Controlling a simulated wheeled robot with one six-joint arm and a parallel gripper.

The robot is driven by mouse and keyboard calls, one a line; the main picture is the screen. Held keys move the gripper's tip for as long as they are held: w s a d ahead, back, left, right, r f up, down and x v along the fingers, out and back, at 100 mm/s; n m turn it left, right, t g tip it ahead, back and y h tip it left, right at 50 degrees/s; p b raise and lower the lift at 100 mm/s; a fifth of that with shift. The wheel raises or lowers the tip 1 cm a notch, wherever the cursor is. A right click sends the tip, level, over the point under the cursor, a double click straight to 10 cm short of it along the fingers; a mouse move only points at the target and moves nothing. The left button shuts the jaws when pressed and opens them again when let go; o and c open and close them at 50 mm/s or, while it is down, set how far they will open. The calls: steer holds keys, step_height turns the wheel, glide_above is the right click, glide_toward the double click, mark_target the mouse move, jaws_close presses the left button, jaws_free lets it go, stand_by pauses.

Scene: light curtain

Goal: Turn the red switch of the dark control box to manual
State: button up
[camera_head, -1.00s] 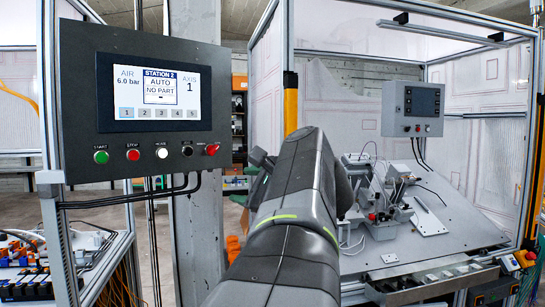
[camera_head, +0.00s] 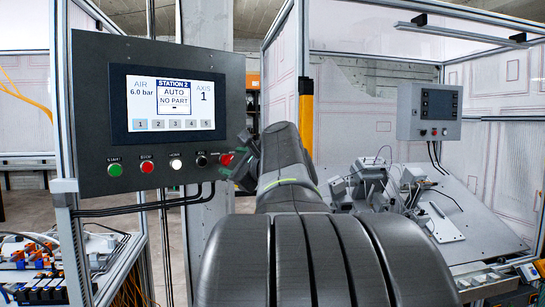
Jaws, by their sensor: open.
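The dark control box (camera_head: 90,110) hangs on the frame at left, with a lit screen (camera_head: 167,98) reading STATION 2, AUTO, NO PART. Along its lower edge is a row of controls: a green button (camera_head: 115,170), a red button (camera_head: 147,167), a white one (camera_head: 175,164), a black one (camera_head: 201,161) and, at the far right, the red switch (camera_head: 226,159). My gripper (camera_head: 240,160) is open at the right edge of the box, just right of the red switch and very close to it. I cannot tell whether they touch. My arm partly hides the gripper.
A grey box (camera_head: 406,112) with small buttons hangs at right, above a sloped worktable (camera_head: 485,215) with fixtures. Black cables (camera_head: 140,208) run under the dark box. Wired modules (camera_head: 35,265) fill the lower left.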

steer(key=shift+x, duration=1.05)
steer(key=c, duration=1)
